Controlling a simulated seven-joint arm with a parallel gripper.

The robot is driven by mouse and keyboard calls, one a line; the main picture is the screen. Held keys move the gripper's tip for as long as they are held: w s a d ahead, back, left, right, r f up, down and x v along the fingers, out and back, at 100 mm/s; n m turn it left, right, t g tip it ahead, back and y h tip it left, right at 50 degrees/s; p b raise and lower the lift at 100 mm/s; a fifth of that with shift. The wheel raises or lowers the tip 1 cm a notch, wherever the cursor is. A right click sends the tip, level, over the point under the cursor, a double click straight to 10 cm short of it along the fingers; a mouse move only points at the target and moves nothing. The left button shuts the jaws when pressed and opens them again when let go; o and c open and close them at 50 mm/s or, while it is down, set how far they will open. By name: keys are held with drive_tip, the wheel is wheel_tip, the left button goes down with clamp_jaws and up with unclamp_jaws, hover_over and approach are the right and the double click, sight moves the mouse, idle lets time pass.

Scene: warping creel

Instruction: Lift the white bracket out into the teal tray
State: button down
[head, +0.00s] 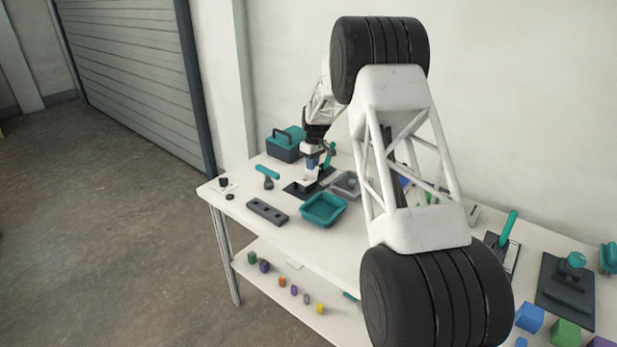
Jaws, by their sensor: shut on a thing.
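My gripper (312,163) is at the far part of the white table, pointing down, and is small in this view. It is shut on the white bracket (310,174), a small pale piece just below the fingers. The bracket is over a flat black fixture (296,189); I cannot tell whether it touches the fixture. The teal tray (318,222) is an open shallow box in front of the fixture, slightly to the right. No bracket shows in it.
A teal toolbox (284,149) stands behind the gripper to the left. A teal-handled tool (267,173) and a dark block with holes (267,211) are left of the tray. A grey container (346,184) is right of the fixture. My arm hides the table's middle.

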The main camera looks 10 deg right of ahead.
drive_tip(key=shift+r, duration=0.7)
idle(0.4)
drive_tip(key=shift+r, duration=0.6)
drive_tip(key=shift+r, duration=1.5)
drive_tip(key=shift+s+d+r, duration=0.1)
drive_tip(key=shift+r, duration=0.05)
drive_tip(key=shift+s+d+r+m, duration=0.2)
drive_tip(key=shift+s+r+m, duration=0.1)
drive_tip(key=shift+s+r, duration=0.15)
drive_tip(key=s+d+r+m, duration=0.2)
drive_tip(key=s+r+m, duration=0.2)
drive_tip(key=s+r, duration=0.1)
drive_tip(key=s+d+r+m, duration=0.2)
drive_tip(key=s+r+m, duration=0.2)
drive_tip(key=s+r, duration=0.2)
drive_tip(key=shift+s+d+r+t, duration=0.3)
drive_tip(key=shift+s+t, duration=0.1)
drive_tip(key=shift+s, duration=0.75)
